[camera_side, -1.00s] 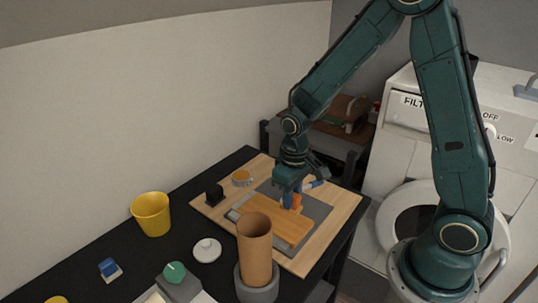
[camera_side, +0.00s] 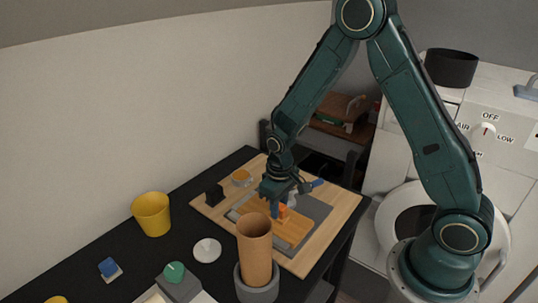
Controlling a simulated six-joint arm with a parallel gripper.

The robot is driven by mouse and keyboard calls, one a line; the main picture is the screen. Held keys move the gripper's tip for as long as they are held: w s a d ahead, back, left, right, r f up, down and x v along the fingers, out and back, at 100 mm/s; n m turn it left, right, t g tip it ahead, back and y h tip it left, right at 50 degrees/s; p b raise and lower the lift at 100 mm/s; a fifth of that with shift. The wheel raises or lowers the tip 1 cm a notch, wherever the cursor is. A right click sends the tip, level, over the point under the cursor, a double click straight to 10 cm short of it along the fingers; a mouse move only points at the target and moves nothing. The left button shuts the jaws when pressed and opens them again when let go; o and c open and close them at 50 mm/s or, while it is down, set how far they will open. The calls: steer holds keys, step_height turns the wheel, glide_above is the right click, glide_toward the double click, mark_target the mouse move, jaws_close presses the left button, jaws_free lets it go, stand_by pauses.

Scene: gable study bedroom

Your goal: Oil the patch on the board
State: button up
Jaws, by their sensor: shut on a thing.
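My gripper (camera_side: 274,198) is shut on a small blue tool (camera_side: 274,209), with an orange part (camera_side: 283,211) beside it. It holds the tool low over the orange-brown wooden board (camera_side: 293,232). I cannot tell whether the tool touches the wood. The board lies on a grey mat (camera_side: 316,209) on a larger pale wooden panel (camera_side: 344,210). The gripper and a brown cylinder hide part of the board, and the patch's outline is not clear. A small dish with amber contents (camera_side: 241,177) sits at the panel's far left.
A tall brown cylinder (camera_side: 254,250) stands in a grey base in front of the board. A black block (camera_side: 214,195), white lid (camera_side: 207,250), yellow cup (camera_side: 152,214) and blue-white block (camera_side: 110,269) are to the left. A blue handle (camera_side: 318,183) is right of my gripper.

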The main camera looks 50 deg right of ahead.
steer(key=shift+w, duration=3.55)
steer(key=shift+s, duration=5.55)
step_height(320, 180, up, 8)
steer(key=shift+w, duration=0.25)
